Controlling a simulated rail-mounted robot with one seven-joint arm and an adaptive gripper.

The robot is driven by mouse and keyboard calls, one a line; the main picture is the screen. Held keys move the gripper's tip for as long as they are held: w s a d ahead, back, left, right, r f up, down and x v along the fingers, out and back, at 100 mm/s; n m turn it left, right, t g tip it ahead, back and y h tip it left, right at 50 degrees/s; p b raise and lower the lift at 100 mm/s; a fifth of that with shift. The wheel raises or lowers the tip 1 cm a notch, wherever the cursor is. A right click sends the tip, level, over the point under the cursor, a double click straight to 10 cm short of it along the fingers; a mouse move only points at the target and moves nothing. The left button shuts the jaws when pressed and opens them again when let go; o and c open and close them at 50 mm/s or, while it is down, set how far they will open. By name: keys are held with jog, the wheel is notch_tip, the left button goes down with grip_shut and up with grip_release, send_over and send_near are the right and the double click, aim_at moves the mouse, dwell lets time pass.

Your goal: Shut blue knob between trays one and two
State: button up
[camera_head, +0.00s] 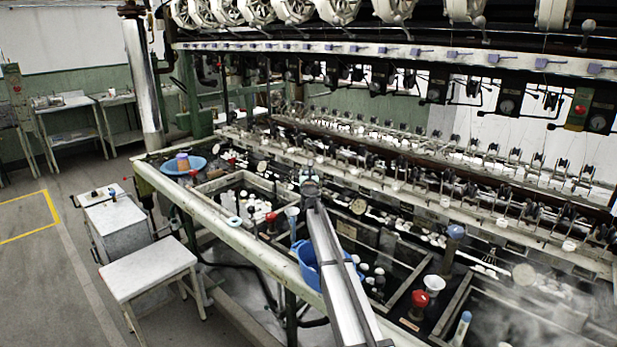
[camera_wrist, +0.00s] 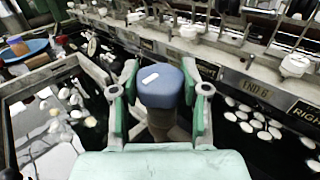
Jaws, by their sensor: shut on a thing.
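The blue knob (camera_wrist: 161,88) stands on a brown stem in the wrist view, with a white bar mark on its top. My gripper (camera_wrist: 160,76) has its green-padded fingers on the left and right sides of the knob and is shut on it. In the head view my gripper (camera_head: 309,183) is over the basin row near the picture's middle, and the knob cannot be made out there. A tray with pale cocoons (camera_wrist: 52,112) lies left of the knob. Dark water with white cocoons (camera_wrist: 252,122) lies to the right.
A blue bowl (camera_head: 183,165) sits on the bench's far left end. A blue bucket (camera_head: 306,262) hangs by the front edge. Another blue knob (camera_head: 456,232) and a red knob (camera_head: 434,285) stand to the right. Reeling fittings (camera_head: 455,180) line the back; steam rises at right.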

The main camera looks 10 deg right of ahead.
jog(key=shift+w+r, duration=0.1)
jog(key=o, duration=1.2)
jog(key=shift+c, duration=0.2)
jog(key=shift+s, duration=0.2)
jog(key=s+a, duration=0.1)
jog(key=s, duration=1)
jog(key=shift+s+a, duration=0.15)
jog(key=shift+s, duration=0.15)
